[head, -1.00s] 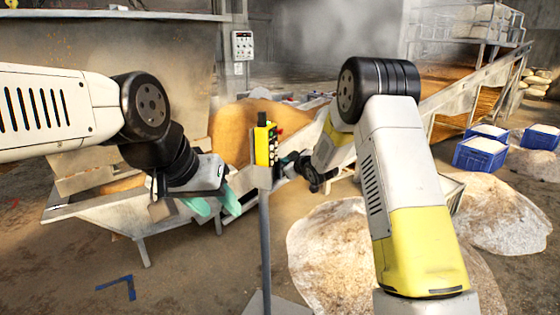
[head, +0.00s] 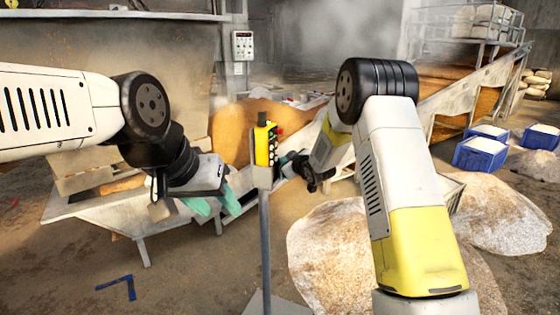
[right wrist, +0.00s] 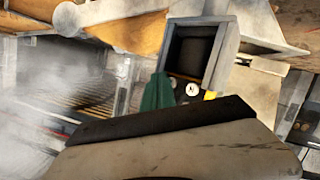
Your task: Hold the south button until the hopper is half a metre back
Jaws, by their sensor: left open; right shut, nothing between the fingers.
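The south button cannot be made out, nor whether the fingertip touches a button. My left gripper (head: 214,202) is open and empty, left of the post, with teal fingers pointing down. A large steel vessel (head: 100,60) stands at the back left; I cannot tell whether it is the hopper.
A metal trough (head: 95,208) on legs lies behind my left gripper. An orange-brown grain heap (head: 235,128) is behind the pendant. Pale grain piles (head: 505,215), blue crates (head: 480,153) and a sloping conveyor (head: 480,80) are at right. Steam blurs the back. Floor at front left is clear.

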